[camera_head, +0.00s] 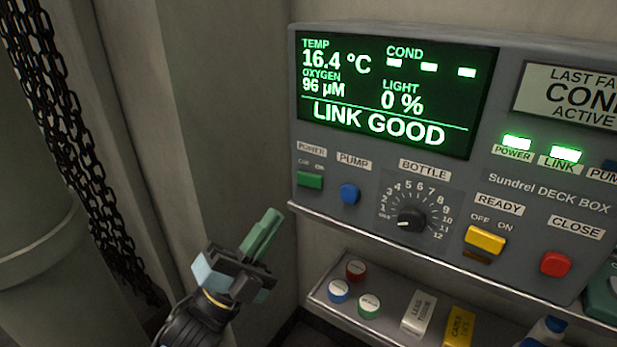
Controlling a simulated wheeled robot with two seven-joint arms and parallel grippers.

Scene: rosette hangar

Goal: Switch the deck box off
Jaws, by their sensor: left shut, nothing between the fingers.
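The grey deck box (345,154) is on the wall, labelled Sundrel DECK BOX. Its green power switch (310,180) sits at the left end under the POWER label, with OFF and ON marks above it. I cannot tell which way it is set. The screen (395,95) is lit and reads LINK GOOD. The POWER light (516,142) and the LINK light (565,154) glow green. My left gripper (265,231) is shut and empty, left of and below the power switch, apart from the box. My right gripper is not in view.
A blue pump button (349,194), a bottle dial (410,219), a yellow ready switch (486,240) and a red close button (555,264) share the panel. A shelf (330,302) below holds caps and small packs. Chains (70,130) hang at the left.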

